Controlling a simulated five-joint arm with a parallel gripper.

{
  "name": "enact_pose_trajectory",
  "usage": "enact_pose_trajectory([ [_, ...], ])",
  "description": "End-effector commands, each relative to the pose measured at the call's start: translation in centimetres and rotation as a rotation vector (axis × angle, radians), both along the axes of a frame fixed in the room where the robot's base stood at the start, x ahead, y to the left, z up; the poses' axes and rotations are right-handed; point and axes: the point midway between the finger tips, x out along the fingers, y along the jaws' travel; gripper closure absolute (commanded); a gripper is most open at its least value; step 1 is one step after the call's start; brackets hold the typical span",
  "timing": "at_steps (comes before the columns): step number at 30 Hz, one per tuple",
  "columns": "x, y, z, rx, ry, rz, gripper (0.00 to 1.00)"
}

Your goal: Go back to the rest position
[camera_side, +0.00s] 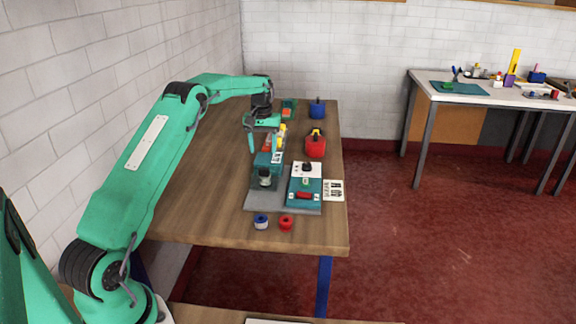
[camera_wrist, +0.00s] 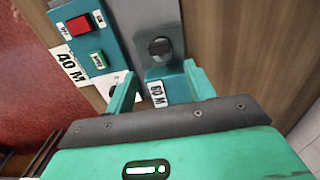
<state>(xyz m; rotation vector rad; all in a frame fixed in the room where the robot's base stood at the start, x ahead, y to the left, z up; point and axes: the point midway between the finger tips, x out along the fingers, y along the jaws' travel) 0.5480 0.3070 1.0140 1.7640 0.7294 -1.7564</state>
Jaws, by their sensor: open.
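My green arm reaches from the left over the wooden table (camera_side: 190,205). My gripper (camera_side: 262,148) is above the machine on the table, fingers pointing down. In the wrist view my gripper (camera_wrist: 158,84) has its two green fingers spread apart with nothing held between them. Beyond the fingertips is a grey plate with a dark round knob (camera_wrist: 160,47). A teal control box with a red switch (camera_wrist: 79,25) and a green button (camera_wrist: 97,60) is to its left. I cannot tell the exact height of the fingers above the machine.
On the table are the machine's grey base (camera_side: 262,201), a teal control box (camera_side: 305,186), a red container (camera_side: 315,147), a blue container (camera_side: 317,109), and small blue (camera_side: 261,221) and red (camera_side: 285,222) rolls. A white brick wall stands left; the table's front left is clear.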

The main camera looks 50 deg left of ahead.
Motion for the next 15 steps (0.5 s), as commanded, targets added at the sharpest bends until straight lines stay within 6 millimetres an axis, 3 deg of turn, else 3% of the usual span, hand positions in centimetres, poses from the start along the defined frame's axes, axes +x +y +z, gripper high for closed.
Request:
enact_pose_trajectory([
  [15,0.01,-0.65,1.05,0.005,-0.009,-0.013,0.45],
])
